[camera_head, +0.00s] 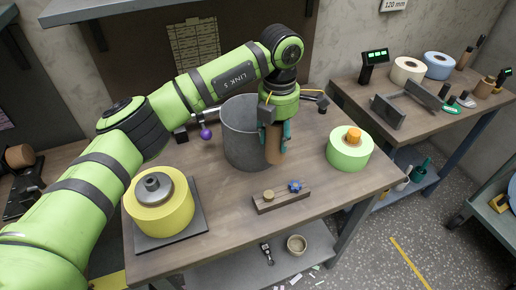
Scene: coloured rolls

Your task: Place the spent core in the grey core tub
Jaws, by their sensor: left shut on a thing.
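The spent core (274,156), a brown cardboard tube, hangs roughly upright in my left gripper (274,140). The gripper points down and its teal fingers are shut on the core's upper part. The grey core tub (240,148) stands on the wooden bench just left of and behind the core. The core and fingers cover the tub's right front wall, so the core appears outside the tub, on the near side. I cannot tell whether they touch. The tub's inside is mostly hidden. My right gripper is not in view.
A yellow roll (160,213) sits on a dark plate at the bench's left. A green roll (349,151) with an orange core stands at right. A wooden block (282,201) with a blue knob lies in front. A second bench (433,127) at right holds rolls and tools.

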